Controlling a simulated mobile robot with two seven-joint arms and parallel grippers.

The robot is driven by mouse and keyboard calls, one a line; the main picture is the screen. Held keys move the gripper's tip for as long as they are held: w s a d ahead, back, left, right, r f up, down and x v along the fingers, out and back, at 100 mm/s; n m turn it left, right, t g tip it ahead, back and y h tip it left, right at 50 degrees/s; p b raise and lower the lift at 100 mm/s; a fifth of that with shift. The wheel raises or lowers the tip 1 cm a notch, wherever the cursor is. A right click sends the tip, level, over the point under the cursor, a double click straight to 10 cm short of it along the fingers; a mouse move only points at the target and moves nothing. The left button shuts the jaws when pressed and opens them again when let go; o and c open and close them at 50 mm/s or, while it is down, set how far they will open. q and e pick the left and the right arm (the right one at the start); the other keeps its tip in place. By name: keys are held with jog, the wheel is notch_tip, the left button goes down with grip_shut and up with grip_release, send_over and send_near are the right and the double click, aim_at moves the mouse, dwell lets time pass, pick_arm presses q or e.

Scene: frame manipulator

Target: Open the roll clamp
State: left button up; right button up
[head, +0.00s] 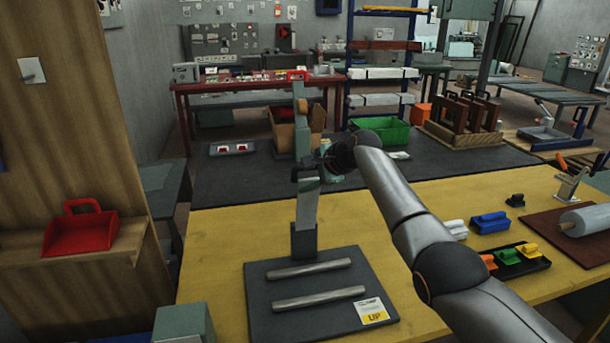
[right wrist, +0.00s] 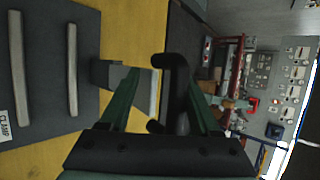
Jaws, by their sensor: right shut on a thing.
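My left gripper is not in view.
To the right on the table are a blue-handled block (head: 489,222), a black tray of coloured pieces (head: 515,260) and a grey roll on a brown board (head: 585,220). A red dustpan (head: 80,230) sits on a wooden ledge at left. Table left of the plate is clear.

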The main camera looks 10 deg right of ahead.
dwell(0.3)
jog(key=b+v, duration=0.2)
jog(key=v, duration=1)
jog(key=shift+s+r, duration=0.2)
jog(key=shift+r, duration=0.05)
jog(key=shift+d, duration=0.1)
